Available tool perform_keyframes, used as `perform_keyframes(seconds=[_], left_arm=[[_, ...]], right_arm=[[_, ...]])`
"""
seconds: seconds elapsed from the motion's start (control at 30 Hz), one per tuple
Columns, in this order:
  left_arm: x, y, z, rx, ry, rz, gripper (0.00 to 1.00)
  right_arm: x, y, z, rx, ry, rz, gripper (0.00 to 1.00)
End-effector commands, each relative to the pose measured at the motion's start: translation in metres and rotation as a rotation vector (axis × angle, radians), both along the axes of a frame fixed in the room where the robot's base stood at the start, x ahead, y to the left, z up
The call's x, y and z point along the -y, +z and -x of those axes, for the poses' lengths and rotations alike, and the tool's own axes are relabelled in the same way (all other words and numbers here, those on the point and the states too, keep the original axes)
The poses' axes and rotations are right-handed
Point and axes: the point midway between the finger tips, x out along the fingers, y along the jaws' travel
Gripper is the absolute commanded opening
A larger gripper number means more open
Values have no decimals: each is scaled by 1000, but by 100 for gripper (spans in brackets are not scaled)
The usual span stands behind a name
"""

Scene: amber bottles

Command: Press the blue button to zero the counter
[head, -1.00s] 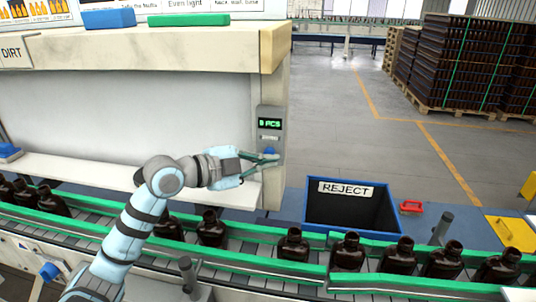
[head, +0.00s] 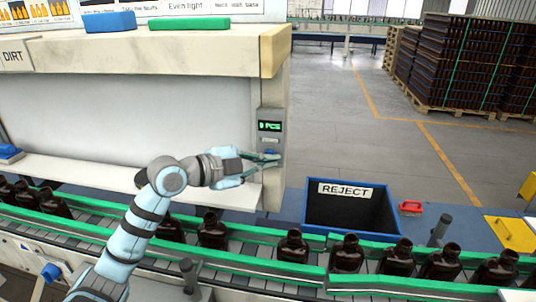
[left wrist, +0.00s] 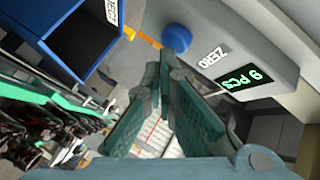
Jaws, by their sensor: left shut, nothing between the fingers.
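The counter (head: 270,127) is a grey box on the booth's post with a green lit display; in the left wrist view its display (left wrist: 246,80) reads 9 PCS. The blue button (left wrist: 176,37) is a round dome beside the ZERO label (left wrist: 214,57); in the head view it shows (head: 271,152) just below the display, partly behind the fingers. My left gripper (head: 272,158) is shut and empty, its fingertips (left wrist: 166,62) right by the button. I cannot tell whether they touch it. My right gripper is not in view.
A blue REJECT bin (head: 350,226) stands right of the post. A conveyor with green rails (head: 255,234) and several brown bottles (head: 293,245) runs below my arm. Blue (head: 110,21) and green (head: 188,22) blocks lie on the booth's top. Open floor lies behind the bin.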

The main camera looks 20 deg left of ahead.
Motion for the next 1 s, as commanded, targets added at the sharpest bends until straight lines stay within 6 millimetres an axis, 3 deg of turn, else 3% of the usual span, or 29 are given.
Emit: perform_keyframes(seconds=[1.0], left_arm=[[-2,0,-9,1,1,0,0]], right_arm=[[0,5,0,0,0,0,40]])
